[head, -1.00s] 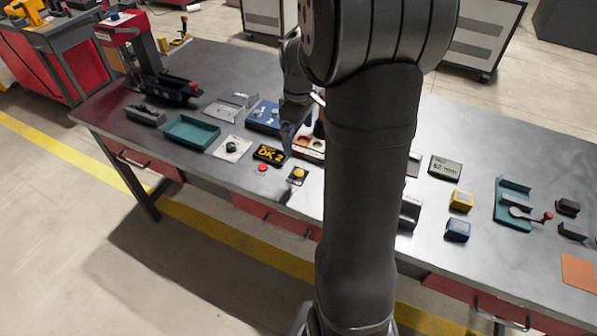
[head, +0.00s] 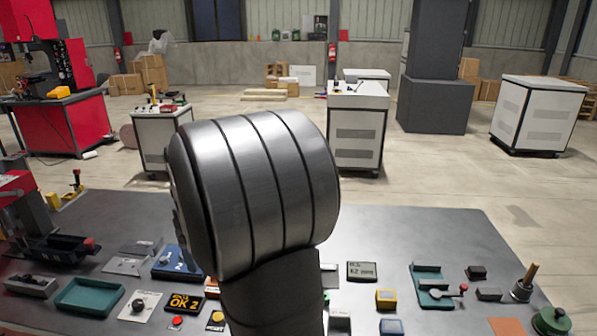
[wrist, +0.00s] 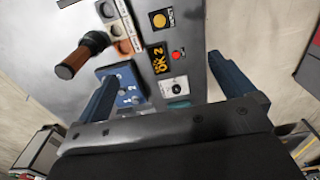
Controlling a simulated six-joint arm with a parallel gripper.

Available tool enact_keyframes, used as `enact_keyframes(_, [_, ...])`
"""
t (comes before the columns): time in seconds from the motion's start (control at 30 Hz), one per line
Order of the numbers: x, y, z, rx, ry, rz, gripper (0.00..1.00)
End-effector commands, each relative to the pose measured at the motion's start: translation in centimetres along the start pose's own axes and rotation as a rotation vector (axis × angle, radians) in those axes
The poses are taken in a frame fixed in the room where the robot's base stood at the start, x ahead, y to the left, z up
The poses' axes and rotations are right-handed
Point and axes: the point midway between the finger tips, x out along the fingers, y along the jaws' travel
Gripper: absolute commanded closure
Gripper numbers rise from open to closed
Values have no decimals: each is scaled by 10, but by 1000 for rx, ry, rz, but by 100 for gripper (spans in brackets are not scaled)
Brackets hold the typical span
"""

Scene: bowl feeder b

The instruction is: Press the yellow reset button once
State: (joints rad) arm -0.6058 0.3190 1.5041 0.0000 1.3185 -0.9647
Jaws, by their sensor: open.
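The yellow button (head: 217,316) sits on a dark plate near the front edge of the table, partly beside my arm in the head view. In the wrist view the yellow button (wrist: 159,20) shows near the top, beyond my fingertips. My gripper (wrist: 162,68) is open and empty, its two blue fingers wide apart. It is apart from the button, above the table. The head view does not show my gripper; my arm hides that area. A black display reading "OK 2" (head: 184,303) lies beside the button, also visible in the wrist view (wrist: 158,59).
A red button (head: 178,321) is close to the yellow one. A white plate with a black knob (head: 138,305), a teal tray (head: 89,296) and a blue panel (head: 174,262) lie to the left. In the wrist view a brown-handled tool (wrist: 82,55) rises near the left finger.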

Motion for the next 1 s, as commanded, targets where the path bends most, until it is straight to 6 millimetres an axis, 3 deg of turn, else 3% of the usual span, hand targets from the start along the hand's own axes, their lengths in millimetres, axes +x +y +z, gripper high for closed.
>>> enact_keyframes(0.07, [0,0,0,0,0,0,18])
enact_keyframes(0.4, [0,0,0,0,0,0,84])
enact_keyframes(0.5, [0,0,0,0,0,0,100])
enact_keyframes(1.0, [0,0,0,0,0,0,100])
